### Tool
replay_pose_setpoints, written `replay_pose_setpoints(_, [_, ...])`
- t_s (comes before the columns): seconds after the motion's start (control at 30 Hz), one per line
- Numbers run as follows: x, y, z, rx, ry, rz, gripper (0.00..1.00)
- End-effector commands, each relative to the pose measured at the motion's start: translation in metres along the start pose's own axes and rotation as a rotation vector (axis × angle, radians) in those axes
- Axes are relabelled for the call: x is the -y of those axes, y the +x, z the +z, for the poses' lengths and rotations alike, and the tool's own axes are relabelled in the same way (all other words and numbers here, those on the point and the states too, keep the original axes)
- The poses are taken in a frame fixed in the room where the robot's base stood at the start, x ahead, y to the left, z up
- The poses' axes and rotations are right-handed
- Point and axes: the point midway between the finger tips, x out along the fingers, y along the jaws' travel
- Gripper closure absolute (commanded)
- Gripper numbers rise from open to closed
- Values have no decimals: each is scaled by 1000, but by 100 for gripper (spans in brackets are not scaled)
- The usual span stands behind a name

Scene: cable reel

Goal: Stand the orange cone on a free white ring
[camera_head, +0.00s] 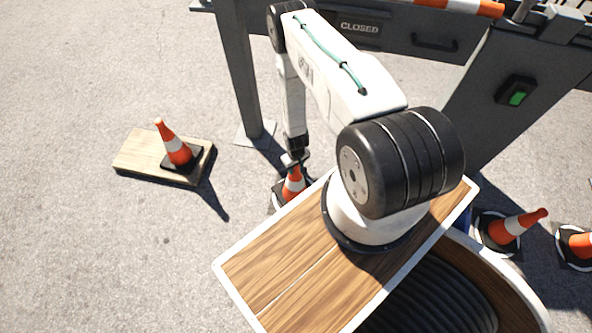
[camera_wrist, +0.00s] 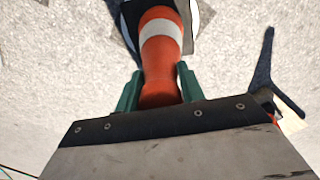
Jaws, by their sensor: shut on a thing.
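My gripper (camera_head: 293,160) is shut on the upper part of an orange cone (camera_head: 293,184) with a white band and a black base. The cone stands about upright, just beyond the wooden deck, which hides part of its base. In the wrist view the cone (camera_wrist: 160,55) is between the two green fingers (camera_wrist: 160,88). A white curved edge, seemingly a white ring (camera_wrist: 206,14), shows beside its dark base. I cannot tell whether the base touches the ground or ring.
Another orange cone (camera_head: 174,146) stands on a wooden board (camera_head: 135,150) at left. Two cones (camera_head: 510,228) (camera_head: 583,244) stand at right, with white ring edges at their bases. A grey gate frame (camera_head: 235,75) is behind my arm. Open pavement lies at left.

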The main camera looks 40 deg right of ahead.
Motion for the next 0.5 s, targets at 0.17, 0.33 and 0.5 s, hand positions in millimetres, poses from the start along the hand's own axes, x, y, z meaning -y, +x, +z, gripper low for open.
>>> replay_pose_setpoints(0.17, [0,20,1,1,0,0,100])
replay_pose_setpoints(0.33, [0,27,0,0,0,0,100])
replay_pose_setpoints(0.5, [0,27,0,0,0,0,100])
